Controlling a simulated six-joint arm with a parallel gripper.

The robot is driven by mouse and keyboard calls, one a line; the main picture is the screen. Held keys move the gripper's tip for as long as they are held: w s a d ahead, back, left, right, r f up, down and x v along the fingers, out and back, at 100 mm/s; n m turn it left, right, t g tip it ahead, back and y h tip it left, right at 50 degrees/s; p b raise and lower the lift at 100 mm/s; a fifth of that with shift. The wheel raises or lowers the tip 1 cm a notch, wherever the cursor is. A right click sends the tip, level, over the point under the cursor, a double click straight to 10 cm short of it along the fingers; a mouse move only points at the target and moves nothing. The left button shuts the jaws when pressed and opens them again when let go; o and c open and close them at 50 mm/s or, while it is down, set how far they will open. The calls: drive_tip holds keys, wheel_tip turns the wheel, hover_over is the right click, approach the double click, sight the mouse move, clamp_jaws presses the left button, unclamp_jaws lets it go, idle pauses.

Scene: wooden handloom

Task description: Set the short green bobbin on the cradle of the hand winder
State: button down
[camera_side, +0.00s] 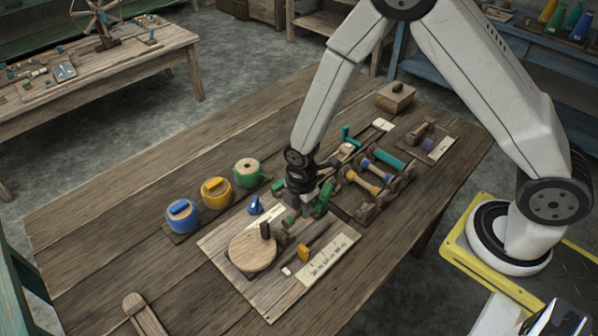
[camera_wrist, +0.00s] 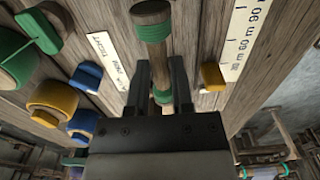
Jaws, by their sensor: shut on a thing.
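My gripper (camera_side: 306,207) is shut on a wooden bobbin with green ends. In the wrist view the bobbin (camera_wrist: 156,55) lies lengthwise between the two fingers (camera_wrist: 159,68), one finger on each side. In the side view a green end (camera_side: 323,199) shows right of the fingers, and the fingers hide its middle. The hand winder's round wooden disc (camera_side: 252,251) with a dark upright crank knob (camera_side: 265,230) is on a flat board, left of and nearer than my gripper. The cradle beside the disc is small and partly covered; I cannot tell whether the bobbin touches it.
Blue (camera_side: 182,216), yellow (camera_side: 216,192) and green (camera_side: 247,172) thread pots stand at the left. A rack with a yellow-ended bobbin (camera_side: 367,182) and others stands close on the right. A ruler card (camera_side: 328,258) and yellow piece (camera_side: 303,253) lie in front. The table's far left is clear.

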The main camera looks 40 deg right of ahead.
drive_tip(key=shift+f, duration=1)
drive_tip(key=shift+f, duration=0.7)
idle(0.7)
unclamp_jaws()
idle(0.5)
drive_tip(key=shift+r, duration=0.1)
drive_tip(key=shift+r, duration=3.4)
